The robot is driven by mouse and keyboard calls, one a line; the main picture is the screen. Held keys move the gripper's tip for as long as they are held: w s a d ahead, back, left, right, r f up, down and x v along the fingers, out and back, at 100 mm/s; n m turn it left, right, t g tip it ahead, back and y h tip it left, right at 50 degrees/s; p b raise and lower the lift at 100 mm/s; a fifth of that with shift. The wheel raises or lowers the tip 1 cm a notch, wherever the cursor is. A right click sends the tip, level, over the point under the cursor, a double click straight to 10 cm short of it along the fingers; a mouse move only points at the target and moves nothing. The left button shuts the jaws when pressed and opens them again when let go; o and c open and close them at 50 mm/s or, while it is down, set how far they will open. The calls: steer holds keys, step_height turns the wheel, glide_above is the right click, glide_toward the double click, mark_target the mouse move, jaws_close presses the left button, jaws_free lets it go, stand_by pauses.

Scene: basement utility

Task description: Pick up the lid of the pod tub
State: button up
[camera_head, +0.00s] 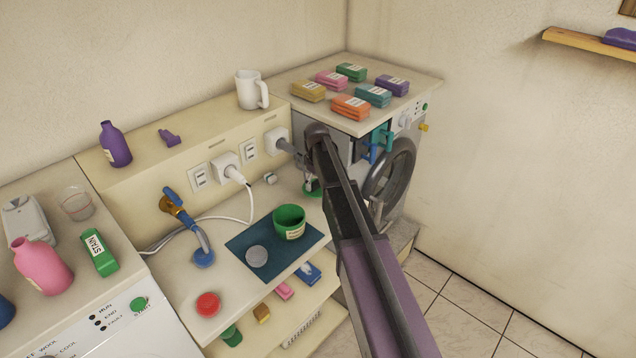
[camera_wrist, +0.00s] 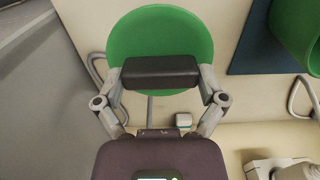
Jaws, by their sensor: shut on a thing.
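The green pod tub (camera_head: 289,222) stands upright and open on a dark blue mat (camera_head: 304,246) on the low counter. It shows in part at the right edge of the wrist view (camera_wrist: 300,32). My gripper (camera_wrist: 160,72) is shut on the round green lid (camera_wrist: 160,30), which fills the top middle of the wrist view. In the head view the lid (camera_head: 312,188) shows as a small green patch behind my arm, to the right of the tub. My arm hides much of the gripper there. The lid is off the tub, and its exact height above the counter is hard to tell.
A grey disc (camera_head: 257,256) lies on the mat. A blue-handled tap-like fitting (camera_head: 203,256), a red disc (camera_head: 208,304) and plugged sockets (camera_head: 227,168) are nearby. A washer with a round door (camera_head: 391,180) stands at right, with several coloured packs on its top (camera_head: 413,77).

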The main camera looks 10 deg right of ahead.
mark_target(317, 182)
steer(key=shift+r+p, duration=2.3)
steer(key=shift+r, duration=0.35)
steer(key=shift+s, duration=0.15)
